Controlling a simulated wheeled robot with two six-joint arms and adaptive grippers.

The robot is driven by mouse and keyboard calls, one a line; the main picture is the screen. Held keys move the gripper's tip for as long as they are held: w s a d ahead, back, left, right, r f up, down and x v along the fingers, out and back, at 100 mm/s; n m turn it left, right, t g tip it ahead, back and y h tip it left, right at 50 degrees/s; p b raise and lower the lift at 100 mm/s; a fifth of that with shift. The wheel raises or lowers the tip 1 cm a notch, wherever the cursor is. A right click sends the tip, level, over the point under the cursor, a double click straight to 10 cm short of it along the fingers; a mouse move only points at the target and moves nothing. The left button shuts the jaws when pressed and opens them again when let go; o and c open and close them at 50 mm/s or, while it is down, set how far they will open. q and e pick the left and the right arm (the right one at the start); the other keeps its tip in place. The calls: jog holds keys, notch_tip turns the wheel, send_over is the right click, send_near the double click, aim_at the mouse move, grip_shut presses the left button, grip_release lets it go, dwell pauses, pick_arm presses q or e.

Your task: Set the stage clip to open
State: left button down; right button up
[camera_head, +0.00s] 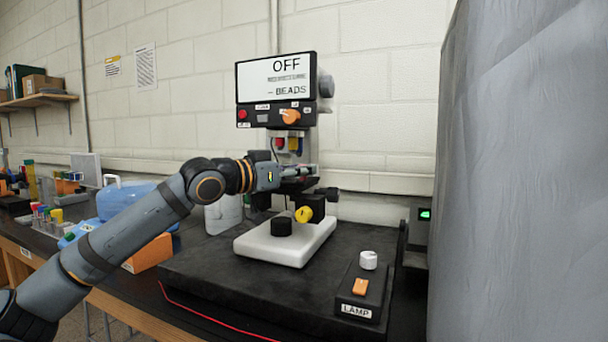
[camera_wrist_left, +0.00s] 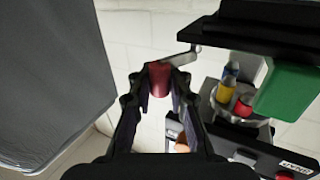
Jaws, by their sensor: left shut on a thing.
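The microscope has a white base (camera_head: 262,247) and a dark stage (camera_head: 298,186); the stage also shows as a black plate in the left wrist view (camera_wrist_left: 265,35). The stage clip shows in the left wrist view as a red knob (camera_wrist_left: 159,80) with a short metal arm (camera_wrist_left: 190,54) running toward the stage edge. My left gripper (camera_head: 304,172) is beside the stage, and its fingers (camera_wrist_left: 158,88) are shut on the red knob. In the head view the gripper hides the clip. My right gripper is in neither view.
Coloured objectives (camera_wrist_left: 232,92) and a green block (camera_wrist_left: 288,92) are close to the stage. A screen (camera_head: 276,78) reads OFF and BEADS. A lamp box (camera_head: 358,295) stands at the front right of the black mat (camera_head: 220,280). A grey cover (camera_head: 520,180) fills the right side.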

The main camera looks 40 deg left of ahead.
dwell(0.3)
pick_arm(q)
jog(key=c, duration=1.3)
grip_release()
jog(key=shift+a, duration=0.1)
